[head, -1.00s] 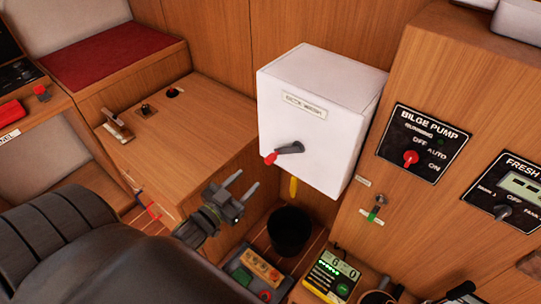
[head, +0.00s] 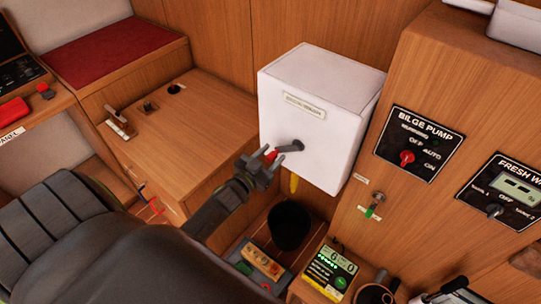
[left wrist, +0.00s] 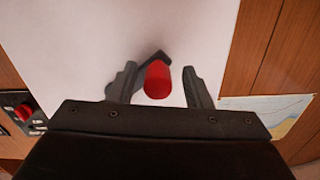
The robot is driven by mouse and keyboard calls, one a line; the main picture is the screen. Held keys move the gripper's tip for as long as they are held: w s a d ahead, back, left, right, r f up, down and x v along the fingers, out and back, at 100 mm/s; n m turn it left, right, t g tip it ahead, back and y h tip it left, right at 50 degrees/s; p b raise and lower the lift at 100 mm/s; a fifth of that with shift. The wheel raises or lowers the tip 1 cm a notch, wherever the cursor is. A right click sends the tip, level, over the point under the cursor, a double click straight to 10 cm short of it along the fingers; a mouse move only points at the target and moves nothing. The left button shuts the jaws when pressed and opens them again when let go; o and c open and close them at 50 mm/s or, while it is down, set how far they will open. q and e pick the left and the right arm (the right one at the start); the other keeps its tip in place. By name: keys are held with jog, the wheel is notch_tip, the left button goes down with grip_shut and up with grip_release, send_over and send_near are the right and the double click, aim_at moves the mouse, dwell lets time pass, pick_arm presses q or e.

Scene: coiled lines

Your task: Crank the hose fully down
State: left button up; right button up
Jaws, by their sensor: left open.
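A white box (head: 315,110) labelled as a deck wash unit is fixed to the wood wall. A dark crank arm (head: 291,147) with a red knob (head: 271,154) is on its front face, the knob toward the lower left. A yellow hose end (head: 294,184) hangs below the box. My left gripper (head: 274,160) is open at the knob, with a finger on each side. In the left wrist view the red knob (left wrist: 158,80) stands between the two apart fingers, and the crank arm (left wrist: 150,62) shows behind it. My right gripper is not in view.
A black bucket (head: 290,226) stands below the hose. A bilge pump panel (head: 421,142) and a fresh water panel (head: 505,193) are on the right wall. A battery device (head: 331,270) and a mug (head: 374,294) sit in front. A wooden counter (head: 185,135) is at left.

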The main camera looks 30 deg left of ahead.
pick_arm(q)
jog(key=shift+c, duration=0.2)
grip_shut()
jog(key=shift+d, duration=0.1)
